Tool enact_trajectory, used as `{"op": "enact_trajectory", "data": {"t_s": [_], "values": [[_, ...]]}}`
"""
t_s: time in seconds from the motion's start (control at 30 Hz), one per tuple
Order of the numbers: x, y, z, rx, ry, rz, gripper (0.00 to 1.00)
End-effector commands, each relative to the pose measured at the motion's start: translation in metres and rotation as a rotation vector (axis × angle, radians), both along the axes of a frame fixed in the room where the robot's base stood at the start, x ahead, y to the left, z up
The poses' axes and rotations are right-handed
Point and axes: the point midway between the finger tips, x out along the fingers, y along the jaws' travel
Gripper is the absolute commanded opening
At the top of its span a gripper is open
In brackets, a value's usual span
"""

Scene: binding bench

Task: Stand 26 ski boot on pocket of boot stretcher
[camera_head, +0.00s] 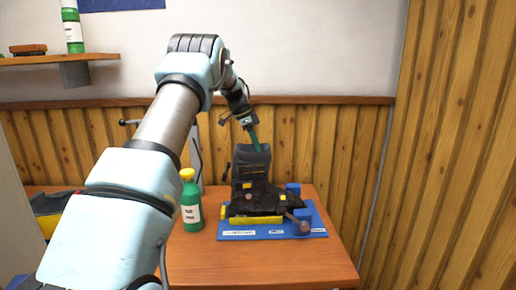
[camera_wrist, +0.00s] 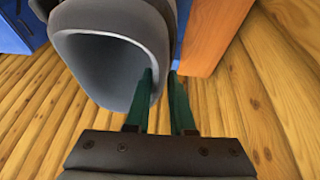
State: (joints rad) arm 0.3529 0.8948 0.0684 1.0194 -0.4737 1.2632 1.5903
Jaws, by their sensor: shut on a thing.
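The ski boot (camera_head: 250,168) is dark grey and black, and stands upright at the boot stretcher in the head view. The boot stretcher (camera_head: 262,234) has a blue base plate with yellow and blue blocks and a lever with a round knob at its front right. My gripper (camera_head: 256,143) comes down from above onto the top of the boot. In the wrist view my gripper (camera_wrist: 163,72) is shut on the rim of the boot's cuff (camera_wrist: 128,18), one green finger inside the opening and one outside. The pocket is hidden behind the boot; I cannot tell whether the sole touches it.
A green bottle with a yellow cap (camera_head: 192,206) stands left of the stretcher on the orange wooden table (camera_head: 205,262). A wood-panelled wall (camera_head: 330,150) is close behind. A shelf (camera_head: 45,60) hangs at upper left. The table's front right is clear.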

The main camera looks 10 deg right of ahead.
Motion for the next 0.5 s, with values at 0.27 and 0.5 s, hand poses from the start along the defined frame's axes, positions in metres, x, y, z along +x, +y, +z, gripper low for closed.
{"op": "enact_trajectory", "data": {"t_s": [0.27, 0.5], "values": [[0.0003, -0.0005, -0.0015, -0.003, -0.003, 0.0, 0.0], [0.0002, -0.0003, -0.0025, -0.001, -0.002, 0.0, 0.42]]}}
